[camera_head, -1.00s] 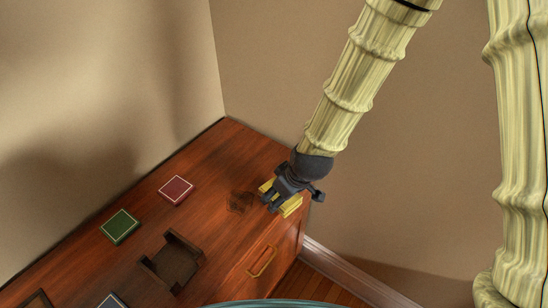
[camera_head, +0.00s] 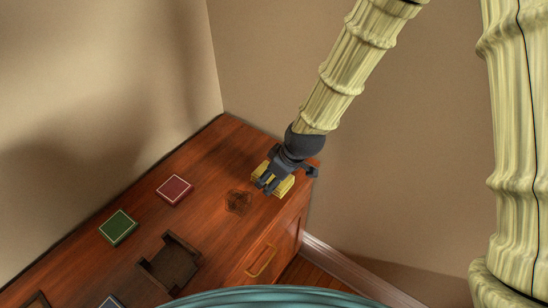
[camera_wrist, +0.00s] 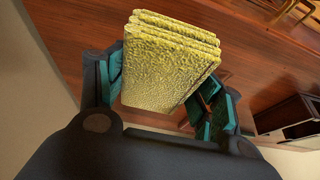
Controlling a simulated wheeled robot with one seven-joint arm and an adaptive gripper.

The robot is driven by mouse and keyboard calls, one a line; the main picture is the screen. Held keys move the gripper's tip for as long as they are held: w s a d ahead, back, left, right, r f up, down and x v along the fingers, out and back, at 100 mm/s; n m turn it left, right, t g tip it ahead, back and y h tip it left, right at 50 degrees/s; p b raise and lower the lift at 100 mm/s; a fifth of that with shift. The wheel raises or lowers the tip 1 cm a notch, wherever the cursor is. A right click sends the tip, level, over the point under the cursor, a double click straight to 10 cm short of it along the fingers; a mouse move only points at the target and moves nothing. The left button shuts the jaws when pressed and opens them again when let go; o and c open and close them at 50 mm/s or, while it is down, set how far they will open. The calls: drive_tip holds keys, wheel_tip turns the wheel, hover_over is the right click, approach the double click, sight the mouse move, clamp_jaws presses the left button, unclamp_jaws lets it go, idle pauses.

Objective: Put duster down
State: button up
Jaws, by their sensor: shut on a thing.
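The duster is a folded yellow cloth (camera_head: 286,189) at the far right end of the wooden cabinet top (camera_head: 215,160). My gripper (camera_head: 268,182) is shut on it from above. In the wrist view the duster (camera_wrist: 165,68) sits between the two teal-padded fingers (camera_wrist: 160,95), its folded layers showing at the upper edge. I cannot tell whether its underside touches the wood. A dark stain (camera_head: 238,202) on the cabinet top lies just left of the duster, uncovered.
A red tile (camera_head: 174,190), a green tile (camera_head: 118,227) and a partly cut-off blue tile (camera_head: 111,301) lie on the cabinet. A dark open wooden tray (camera_head: 172,265) stands near the front edge. A brass handle (camera_head: 262,260) is on the cabinet front. Walls rise behind and at the right.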

drive_tip(key=w, duration=0.3)
drive_tip(key=w+p, duration=0.1)
drive_tip(key=w, duration=0.2)
drive_tip(key=w+p, duration=0.1)
drive_tip(key=w, duration=0.2)
drive_tip(key=shift+w+f, duration=0.1)
drive_tip(key=shift+f, duration=0.25)
drive_tip(key=shift+w+p, duration=0.35)
drive_tip(key=shift+w, duration=0.25)
wheel_tip(320, 180, down, 2)
drive_tip(key=shift+p, duration=0.4)
drive_tip(key=shift+f+p, duration=0.35)
drive_tip(key=shift+f, duration=0.35)
drive_tip(key=shift+s+d+f+b, duration=0.1)
drive_tip(key=shift+s+f+b, duration=0.1)
drive_tip(key=shift+f+b, duration=0.25)
drive_tip(key=shift+f, duration=0.1)
